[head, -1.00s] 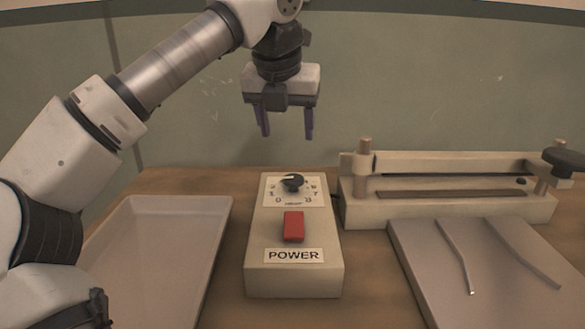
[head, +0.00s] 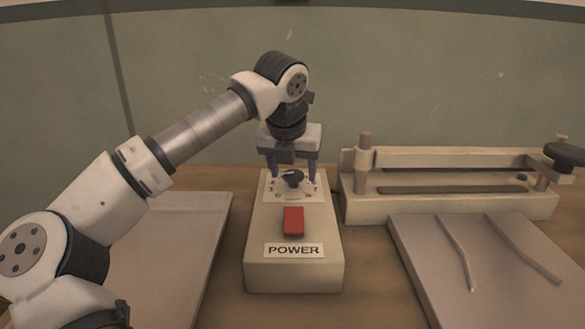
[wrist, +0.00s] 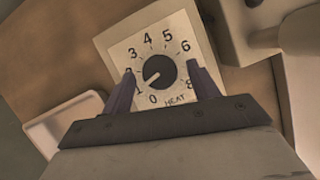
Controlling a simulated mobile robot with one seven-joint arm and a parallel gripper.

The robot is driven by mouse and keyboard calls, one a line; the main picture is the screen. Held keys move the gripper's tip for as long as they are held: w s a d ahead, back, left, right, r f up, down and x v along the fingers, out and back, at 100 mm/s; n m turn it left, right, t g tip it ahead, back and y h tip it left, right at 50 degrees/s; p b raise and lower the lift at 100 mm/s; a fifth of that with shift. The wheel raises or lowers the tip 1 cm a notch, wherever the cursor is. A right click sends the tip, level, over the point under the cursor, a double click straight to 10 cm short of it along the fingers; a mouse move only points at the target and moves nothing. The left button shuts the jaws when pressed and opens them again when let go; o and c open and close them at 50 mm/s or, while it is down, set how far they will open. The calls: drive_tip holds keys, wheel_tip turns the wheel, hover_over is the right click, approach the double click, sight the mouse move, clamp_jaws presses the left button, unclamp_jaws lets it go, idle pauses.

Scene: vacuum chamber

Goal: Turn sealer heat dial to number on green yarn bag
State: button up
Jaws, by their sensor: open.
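The heat dial (head: 292,179) is a round black knob on a white numbered plate, on top of the cream sealer control box (head: 262,250). In the wrist view the dial (wrist: 160,72) has a white pointer line aimed lower left, roughly between 0 and 2; my left finger hides part of the scale there. My gripper (head: 293,172) is open and points down over the dial plate. In the wrist view its fingers (wrist: 163,76) stand on either side of the knob with gaps, not gripping it. No green yarn bag is in view.
A red power switch (head: 293,221) sits in front of the dial on the same box. The sealer bar unit (head: 450,207) with posts and a black knob stands to the right. A grey slab (head: 500,290) with two strips lies before it. A shallow tray (head: 185,260) is at left.

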drive_tip(key=shift+c, duration=0.4)
drive_tip(key=c, duration=0.9)
drive_tip(key=shift+o, duration=0.2)
drive_tip(key=shift+a+r+m, duration=0.1)
drive_tip(key=shift+m, duration=0.2)
drive_tip(key=m+h+p, duration=0.1)
drive_tip(key=m+p, duration=0.1)
drive_tip(key=m+g+h+p, duration=0.1)
drive_tip(key=m+p, duration=0.1)
drive_tip(key=m, duration=0.1)
drive_tip(key=shift+w+a+r+m, duration=0.1)
drive_tip(key=shift+w+a+m, duration=0.05)
drive_tip(key=shift+m, duration=0.15)
drive_tip(key=m+g+h+p, duration=0.1)
drive_tip(key=m+p, duration=0.1)
drive_tip(key=m, duration=0.1)
drive_tip(key=shift+w+a, duration=0.1)
drive_tip(key=shift+w+m+g+p, duration=0.1)
drive_tip(key=shift+m+g+p, duration=0.5)
drive_tip(key=shift+m, duration=0.5)
drive_tip(key=shift+w+m+g+p, duration=0.1)
drive_tip(key=shift+m+g+p, duration=0.2)
drive_tip(key=shift+m+p, duration=0.65)
drive_tip(key=shift+m, duration=0.35)
